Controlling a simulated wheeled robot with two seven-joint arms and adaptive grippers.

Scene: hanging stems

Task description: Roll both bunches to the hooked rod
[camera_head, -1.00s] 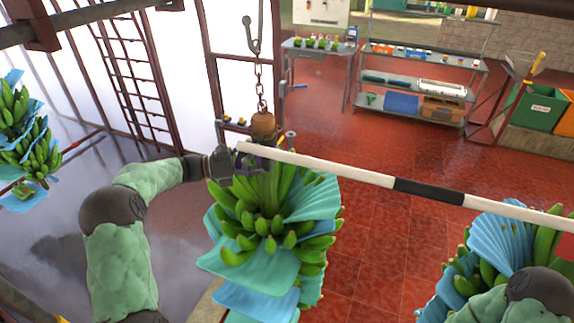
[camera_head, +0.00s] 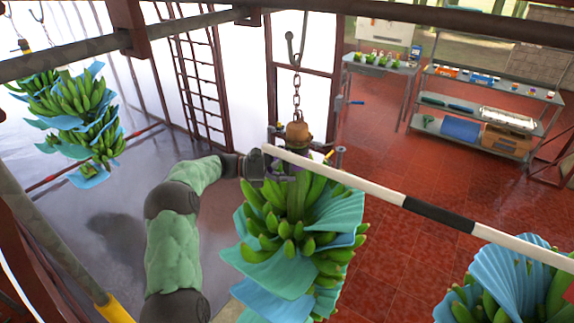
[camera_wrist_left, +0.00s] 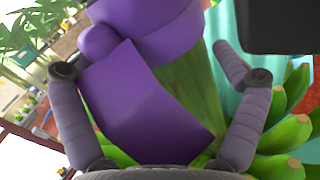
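A green banana bunch (camera_head: 285,225) with blue sheets hangs at centre, below a rusty-brown weight (camera_head: 298,134), a chain (camera_head: 296,95) and a metal hook (camera_head: 290,45). A second bunch (camera_head: 515,280) is at lower right, partly cut off. A white-and-black bar (camera_head: 400,198) runs from the first bunch towards the second. My left gripper (camera_head: 270,165) is at the first bunch's top. In the left wrist view its fingers flank the green stem (camera_wrist_left: 195,95) and a purple wrap (camera_wrist_left: 140,105). My right gripper is out of view.
Other bunches (camera_head: 75,105) hang at far left. An overhead rail (camera_head: 190,24) crosses the top. A ladder-like frame (camera_head: 195,85) stands behind. A shelf unit (camera_head: 485,110) and a table (camera_head: 380,65) stand at the back right. A yellow-ended pole (camera_head: 60,240) is at lower left.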

